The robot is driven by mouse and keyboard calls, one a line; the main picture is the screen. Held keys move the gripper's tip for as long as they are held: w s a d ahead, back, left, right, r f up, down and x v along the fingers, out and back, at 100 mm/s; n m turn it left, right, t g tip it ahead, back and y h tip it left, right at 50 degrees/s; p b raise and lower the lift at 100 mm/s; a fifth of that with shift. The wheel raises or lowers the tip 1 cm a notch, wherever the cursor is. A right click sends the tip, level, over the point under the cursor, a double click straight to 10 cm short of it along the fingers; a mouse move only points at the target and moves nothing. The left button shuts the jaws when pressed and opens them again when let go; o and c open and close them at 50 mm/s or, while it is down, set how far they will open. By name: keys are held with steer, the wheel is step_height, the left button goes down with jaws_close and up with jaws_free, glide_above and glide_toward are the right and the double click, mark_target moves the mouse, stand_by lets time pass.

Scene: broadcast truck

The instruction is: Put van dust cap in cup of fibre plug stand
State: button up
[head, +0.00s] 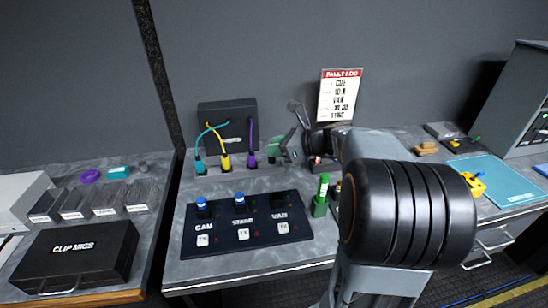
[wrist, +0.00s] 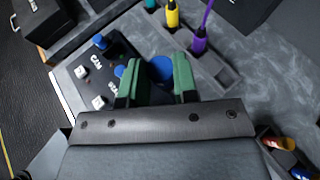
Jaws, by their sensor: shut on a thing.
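My gripper (wrist: 158,80) has its green fingers shut on a blue dust cap (wrist: 161,69), held between the pads. In the head view my gripper (head: 285,146) is near the right end of the fibre plug stand (head: 240,168); the held cap cannot be made out there. The grey stand carries teal, yellow and purple plugs in a row. In the wrist view the stand (wrist: 212,66) lies just right of my fingers, with a dark recess beyond the purple plug.
A green marker in a green holder (head: 320,208) stands right of the panel. A headset (head: 320,140) and fault log sign (head: 340,93) are behind. Cables rise from the plugs to a black box (head: 228,116). The clip mics case (head: 75,255) is at left.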

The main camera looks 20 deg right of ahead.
steer(key=w+d+f, duration=0.2)
steer(key=w, duration=0.1)
steer(key=w+d+f, duration=0.1)
steer(key=w+f, duration=0.2)
steer(key=w+d+f, duration=0.2)
steer(key=w, duration=0.2)
steer(key=shift+d+f, duration=0.35)
steer(key=shift+f, duration=0.05)
steer(key=shift+w+d+f, duration=0.25)
steer(key=shift+w+f, duration=0.2)
steer(key=shift+f, duration=0.2)
steer(key=shift+w+d+f, duration=0.1)
steer(key=shift+f, duration=1.6)
steer(key=shift+f, duration=0.15)
steer(key=o, duration=0.9)
